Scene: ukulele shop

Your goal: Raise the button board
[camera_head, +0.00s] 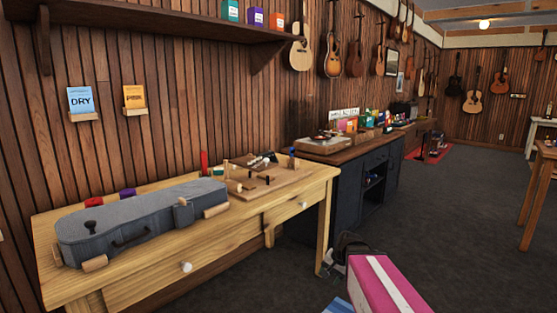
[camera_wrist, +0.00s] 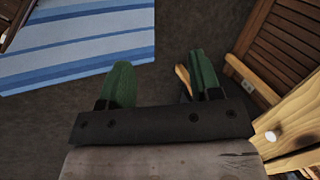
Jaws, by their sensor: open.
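A flat wooden board (camera_head: 277,186) with small pegs and knobs lies on the right end of the light wood table (camera_head: 215,246). It looks like the button board, though its small parts are hard to make out. My gripper (camera_wrist: 164,82) is open and empty in the wrist view, its two green fingers apart above the dark floor. It is off the table, and the table's edge and a white drawer knob (camera_wrist: 271,136) show to its right. The board is not in the wrist view.
A grey instrument case (camera_head: 140,222) fills the table's left part, with red and purple items behind it. A dark cabinet (camera_head: 365,180) with boxes stands beyond. A blue striped rug (camera_wrist: 85,45) lies on the floor. The grey floor (camera_head: 450,230) at right is clear.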

